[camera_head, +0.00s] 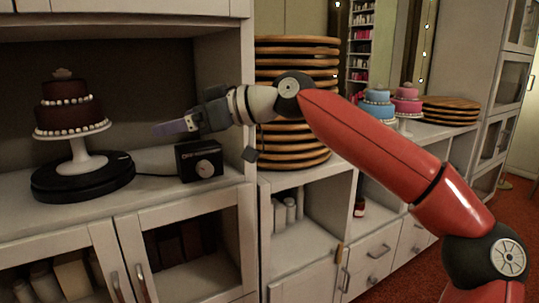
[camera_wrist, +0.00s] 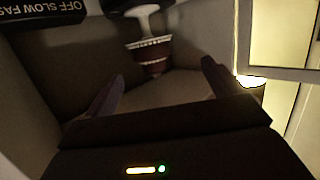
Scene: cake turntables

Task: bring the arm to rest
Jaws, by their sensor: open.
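My gripper (camera_head: 172,127) is at the end of my red arm, in front of the cabinet niche, above and a little left of the black control box (camera_head: 199,160) with its round dial. It points left toward the chocolate cake (camera_head: 68,108), which stands on a white pedestal on a black turntable base (camera_head: 84,178). In the wrist view both fingers (camera_wrist: 160,90) are spread apart with nothing between them. The cake (camera_wrist: 150,52) shows upside down beyond the fingers there, apart from them. The box's lettered face (camera_wrist: 45,12) shows in the top left corner.
A tall stack of round wooden boards (camera_head: 296,150) stands right of the niche, behind my arm. A blue cake (camera_head: 376,105), a pink cake (camera_head: 406,100) and a lower board stack (camera_head: 450,110) stand farther right. The niche's side wall (camera_head: 222,75) is close to my wrist.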

